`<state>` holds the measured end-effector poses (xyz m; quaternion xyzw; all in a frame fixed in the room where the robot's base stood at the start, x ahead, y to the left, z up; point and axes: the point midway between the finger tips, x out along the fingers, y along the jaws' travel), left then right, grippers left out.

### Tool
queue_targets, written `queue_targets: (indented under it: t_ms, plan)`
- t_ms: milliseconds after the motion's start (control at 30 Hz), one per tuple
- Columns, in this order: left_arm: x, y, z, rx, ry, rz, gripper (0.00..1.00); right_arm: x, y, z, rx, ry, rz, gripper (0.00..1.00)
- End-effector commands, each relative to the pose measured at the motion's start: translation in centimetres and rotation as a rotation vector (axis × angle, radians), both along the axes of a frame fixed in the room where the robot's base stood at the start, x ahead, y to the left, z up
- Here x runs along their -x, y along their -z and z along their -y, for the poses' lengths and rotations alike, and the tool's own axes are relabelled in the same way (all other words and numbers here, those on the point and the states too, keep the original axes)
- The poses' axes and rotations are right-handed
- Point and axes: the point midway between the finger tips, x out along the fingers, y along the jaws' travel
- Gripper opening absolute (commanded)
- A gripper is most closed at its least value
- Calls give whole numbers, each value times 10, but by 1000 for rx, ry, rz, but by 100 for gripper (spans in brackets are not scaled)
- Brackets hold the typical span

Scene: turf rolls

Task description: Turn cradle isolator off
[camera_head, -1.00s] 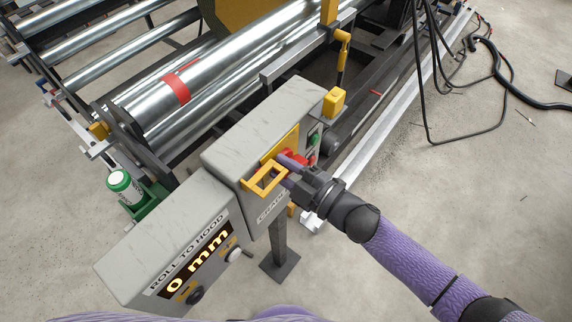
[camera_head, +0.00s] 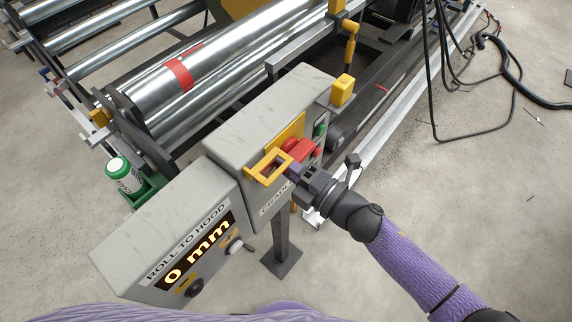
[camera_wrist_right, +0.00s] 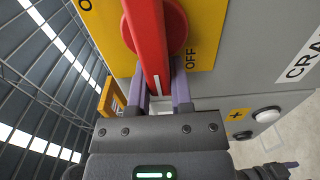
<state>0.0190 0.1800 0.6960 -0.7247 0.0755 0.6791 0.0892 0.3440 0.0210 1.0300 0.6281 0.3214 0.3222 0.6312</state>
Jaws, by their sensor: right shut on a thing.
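The cradle isolator is a red rotary handle (camera_head: 303,149) on a yellow plate on the grey control box (camera_head: 270,105). In the right wrist view the red handle (camera_wrist_right: 150,45) has a white line near its end, and the yellow plate (camera_wrist_right: 203,20) carries the word OFF beside the handle, with part of another label at the upper left. My right gripper (camera_head: 294,168) is shut on the handle; its purple fingers (camera_wrist_right: 161,85) lie on both sides of the handle's end. My left gripper is out of view.
A yellow bracket (camera_head: 268,166) sticks out beside the handle. A lower box (camera_head: 165,235) reads ROLL TO HOOD, 0 mm. Metal rollers (camera_head: 200,75) lie behind the box. A green-and-white canister (camera_head: 119,175) stands left. Black cables (camera_head: 432,90) hang at the right; the floor there is largely free.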

Motion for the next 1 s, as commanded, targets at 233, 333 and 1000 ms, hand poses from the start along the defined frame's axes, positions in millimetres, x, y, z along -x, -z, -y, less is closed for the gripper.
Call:
queue_targets:
  t_ms: [233,333,1000]
  plan:
    - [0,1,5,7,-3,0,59,-3,2,4,17,13,10,0]
    - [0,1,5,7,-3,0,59,-3,1,4,16,14,11,0]
    - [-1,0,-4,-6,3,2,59,-2,0,2,10,6,12,62]
